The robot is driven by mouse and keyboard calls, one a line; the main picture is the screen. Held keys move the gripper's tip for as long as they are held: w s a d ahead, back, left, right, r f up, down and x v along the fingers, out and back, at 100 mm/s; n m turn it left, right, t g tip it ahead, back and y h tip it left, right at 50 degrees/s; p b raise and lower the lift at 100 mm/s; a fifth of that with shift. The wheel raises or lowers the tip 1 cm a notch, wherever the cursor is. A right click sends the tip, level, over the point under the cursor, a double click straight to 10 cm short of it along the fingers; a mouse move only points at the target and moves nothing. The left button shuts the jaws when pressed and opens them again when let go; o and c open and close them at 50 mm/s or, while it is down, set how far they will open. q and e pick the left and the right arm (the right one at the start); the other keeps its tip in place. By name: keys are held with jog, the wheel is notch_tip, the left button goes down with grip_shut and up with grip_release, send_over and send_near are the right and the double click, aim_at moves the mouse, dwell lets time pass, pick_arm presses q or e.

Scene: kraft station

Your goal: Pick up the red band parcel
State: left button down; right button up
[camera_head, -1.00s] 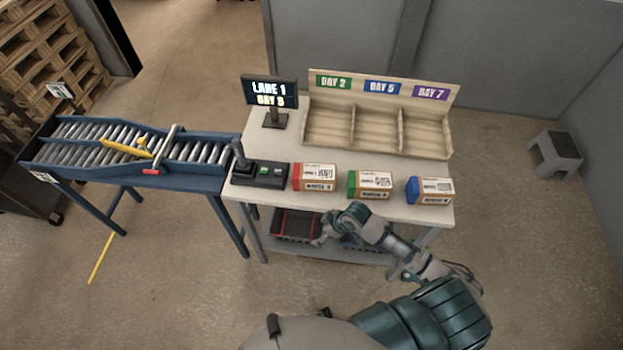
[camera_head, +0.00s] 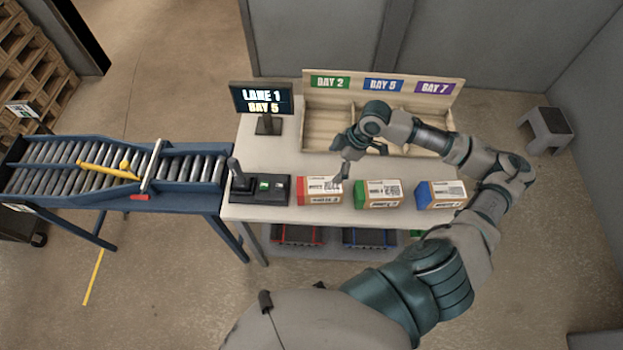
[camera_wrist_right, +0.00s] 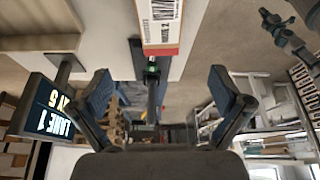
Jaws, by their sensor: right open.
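The red band parcel (camera_head: 319,190) is a brown box with a red end and a white label. It lies on the table, leftmost of three parcels. My right gripper (camera_head: 346,158) is open, above and slightly behind this parcel, apart from it. In the right wrist view, the open fingers (camera_wrist_right: 160,88) are spread wide with nothing between them. The parcel's red edge and label (camera_wrist_right: 160,28) show there at the top centre. A dark arm-like part at that view's upper right looks like my left gripper (camera_wrist_right: 272,20); its jaws are unclear.
A green band parcel (camera_head: 377,193) and a blue band parcel (camera_head: 440,194) stand to the right. A button box with a lever (camera_head: 262,188) sits close on the left. Behind are a screen (camera_head: 262,98) and a wooden sorting rack (camera_head: 325,125). A roller conveyor (camera_head: 60,165) is at left.

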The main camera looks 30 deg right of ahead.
send_over(321, 185)
jog(key=s+d, duration=0.1)
jog(key=f, duration=0.6)
jog(key=shift+s+d+f, duration=0.2)
jog(key=shift+f, duration=0.2)
jog(key=f, duration=0.1)
jog(key=w+f, duration=0.1)
jog(key=f, duration=0.1)
jog(key=shift+a+f, duration=0.1)
jog(key=shift+p+x, duration=0.4)
jog(key=shift+x, duration=0.7)
jog(key=x, duration=0.3)
jog(key=shift+w+a+f, duration=0.1)
jog(key=shift+a+f, duration=0.1)
jog(key=shift+a, duration=0.25)
jog(key=shift+f, duration=0.3)
jog(key=shift+d, duration=0.2)
jog(key=shift+c, duration=0.8)
jog(key=shift+d, duration=0.15)
jog(key=c, duration=1.2)
jog(key=shift+c, duration=0.3)
pick_arm(q)
jog(key=s, duration=0.2)
jog(key=r, duration=0.1)
jog(key=shift+s+d+r, duration=0.1)
jog(key=shift+s+d, duration=0.2)
jog(key=shift+s, duration=0.1)
pick_arm(e)
jog(key=shift+a, duration=0.2)
